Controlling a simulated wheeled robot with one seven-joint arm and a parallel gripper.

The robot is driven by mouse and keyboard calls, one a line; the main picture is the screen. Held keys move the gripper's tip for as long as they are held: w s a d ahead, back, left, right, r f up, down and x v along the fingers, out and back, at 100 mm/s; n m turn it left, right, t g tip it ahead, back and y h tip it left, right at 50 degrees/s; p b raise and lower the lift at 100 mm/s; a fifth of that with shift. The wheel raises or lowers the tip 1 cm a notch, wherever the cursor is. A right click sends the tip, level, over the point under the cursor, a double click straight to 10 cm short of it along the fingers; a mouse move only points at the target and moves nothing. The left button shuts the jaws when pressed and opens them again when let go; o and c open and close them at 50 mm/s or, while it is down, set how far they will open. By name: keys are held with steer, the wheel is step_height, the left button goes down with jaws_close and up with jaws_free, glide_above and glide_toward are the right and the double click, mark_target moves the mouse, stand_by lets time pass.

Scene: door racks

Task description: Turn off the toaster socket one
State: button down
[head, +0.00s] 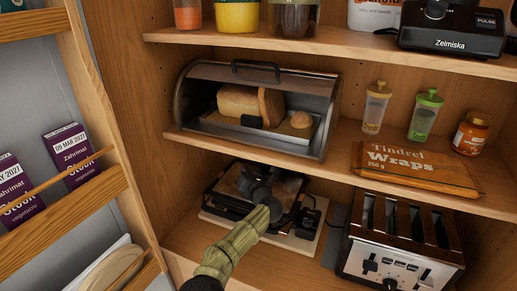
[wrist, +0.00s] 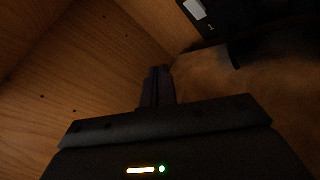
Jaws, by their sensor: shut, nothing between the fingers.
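The four-slot toaster (head: 400,245) stands on the lower shelf at the right in the head view, with levers and buttons on its silver front. A small dark box (head: 308,217) lies to its left, beside the black grill appliance; I cannot tell whether it is a socket. My gripper (head: 262,185) is in front of the grill, left of the toaster. Its shut, empty fingers show in the wrist view (wrist: 158,85), pointing into the cupboard. A black part with a white rectangle (wrist: 196,10) shows at the top of that dark view. No socket switch is clearly readable.
The black grill (head: 230,188) stands on a light board close around my gripper. The shelf above holds a bread box (head: 200,95), jars and a wraps packet (head: 415,170). The open door rack (head: 75,215) is at the left.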

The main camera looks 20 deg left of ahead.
steer(key=shift+s, duration=0.15)
steer(key=shift+r, duration=0.1)
steer(key=shift+w, duration=0.55)
steer(key=w, duration=0.6)
steer(key=shift+w+d+r, duration=0.35)
steer(key=shift+w, duration=0.05)
steer(key=shift+w+r, duration=0.15)
steer(key=shift+w, duration=0.25)
stand_by(1.0)
steer(key=shift+w+b, duration=0.4)
steer(key=shift+w+r, duration=0.1)
steer(key=shift+w, duration=0.2)
stand_by(0.6)
steer(key=shift+s+b, duration=0.15)
steer(key=shift+b, duration=0.15)
